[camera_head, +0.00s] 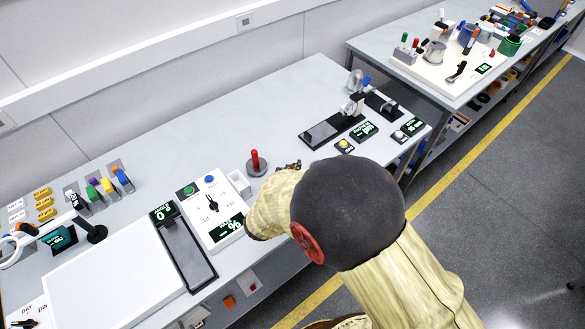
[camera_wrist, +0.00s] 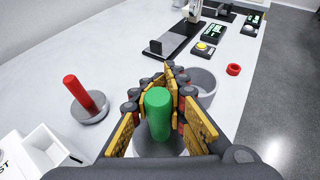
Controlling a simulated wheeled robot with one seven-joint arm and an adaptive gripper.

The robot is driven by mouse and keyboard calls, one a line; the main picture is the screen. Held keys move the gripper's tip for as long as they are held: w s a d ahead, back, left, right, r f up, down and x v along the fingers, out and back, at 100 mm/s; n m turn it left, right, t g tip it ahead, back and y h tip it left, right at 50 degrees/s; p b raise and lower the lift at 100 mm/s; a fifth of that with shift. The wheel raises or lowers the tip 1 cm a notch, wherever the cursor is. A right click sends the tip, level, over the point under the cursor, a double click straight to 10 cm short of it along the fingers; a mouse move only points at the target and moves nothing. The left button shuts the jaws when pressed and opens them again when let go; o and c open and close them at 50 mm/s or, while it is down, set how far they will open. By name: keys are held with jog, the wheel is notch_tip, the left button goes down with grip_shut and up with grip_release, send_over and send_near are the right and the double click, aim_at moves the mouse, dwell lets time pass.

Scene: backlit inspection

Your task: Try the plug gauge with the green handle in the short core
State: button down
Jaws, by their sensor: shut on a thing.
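The plug gauge with the green handle (camera_wrist: 158,112) stands between my gripper's fingers in the wrist view. Its grey round body (camera_wrist: 150,146) shows below the handle, partly covered by the fingers. My gripper (camera_wrist: 170,88) is shut on the handle. A hollow grey cylinder (camera_wrist: 208,80), which looks like the short core, stands on the table just beyond the fingers; they hide its near left side. I cannot tell the gap between gauge and cylinder. In the head view my arm hides the green gauge and the cylinder, and only dark finger parts (camera_head: 293,165) show.
A red-handled gauge (camera_wrist: 85,95) stands left of my gripper, also in the head view (camera_head: 256,162). An open white box (camera_wrist: 45,147) is near it. A small red ring (camera_wrist: 233,69) lies right of the cylinder, near the table edge. A dark fixture (camera_wrist: 182,38) stands beyond.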

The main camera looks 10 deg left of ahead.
jog(key=shift+f+b, duration=0.65)
jog(key=shift+f, duration=0.15)
dwell(0.4)
jog(key=shift+r, duration=0.15)
dwell(0.6)
jog(key=shift+r+p, duration=1.15)
jog(key=shift+r, duration=0.65)
jog(key=shift+r, duration=0.1)
jog(key=shift+r+p, duration=1.55)
jog(key=shift+r, duration=0.85)
